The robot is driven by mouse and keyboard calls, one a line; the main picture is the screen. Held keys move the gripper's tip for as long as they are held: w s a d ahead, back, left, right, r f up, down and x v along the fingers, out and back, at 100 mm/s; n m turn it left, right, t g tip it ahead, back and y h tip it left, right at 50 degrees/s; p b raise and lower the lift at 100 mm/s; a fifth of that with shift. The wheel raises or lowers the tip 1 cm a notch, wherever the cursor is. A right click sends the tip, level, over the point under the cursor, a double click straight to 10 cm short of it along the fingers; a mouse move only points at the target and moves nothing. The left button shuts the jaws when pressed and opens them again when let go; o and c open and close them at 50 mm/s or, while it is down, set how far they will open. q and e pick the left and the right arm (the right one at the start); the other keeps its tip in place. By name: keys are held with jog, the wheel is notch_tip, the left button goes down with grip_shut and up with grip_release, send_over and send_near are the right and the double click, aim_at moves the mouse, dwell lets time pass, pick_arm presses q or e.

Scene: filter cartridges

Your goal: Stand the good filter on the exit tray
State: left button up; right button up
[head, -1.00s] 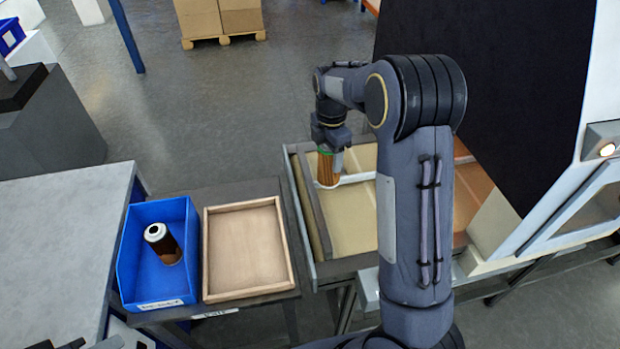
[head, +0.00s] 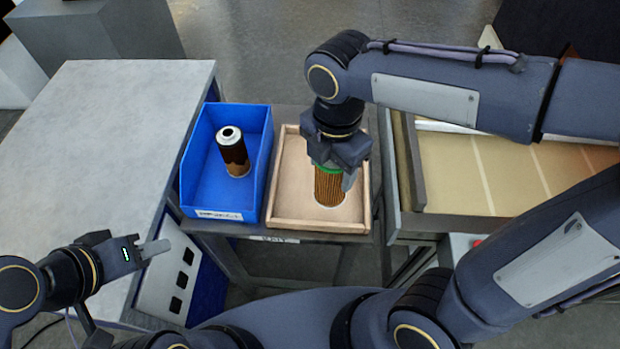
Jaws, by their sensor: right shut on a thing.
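The good filter (head: 329,186), with orange-brown pleats and a green top band, is upright inside the outline of the wooden exit tray (head: 290,222). Its pale bottom ring is at or just above the tray floor; I cannot tell whether it touches. My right gripper (head: 335,172) comes from above and is shut on the filter's top, hiding its upper end. My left gripper (head: 154,249) is low at the left, away from the filter and tray, with nothing seen in it. Its fingers overlap in view, so their opening is unclear.
A blue bin (head: 199,197) stands just left of the tray and holds a dark-stained filter (head: 233,152), upright. A grey worktop (head: 110,135) lies further left. A conveyor-like bed (head: 470,175) is at the right, with its edge close to the tray.

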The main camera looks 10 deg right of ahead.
jog(key=shift+s+a+f, duration=0.2)
jog(key=shift+f, duration=0.05)
jog(key=w+d+f+p, duration=0.2)
jog(key=w+f, duration=1)
jog(key=w, duration=0.1)
jog(key=shift+w+f, duration=0.2)
jog(key=shift+f, duration=0.2)
jog(key=shift+f, duration=0.25)
jog(key=o, duration=1)
jog(key=shift+r, duration=0.1)
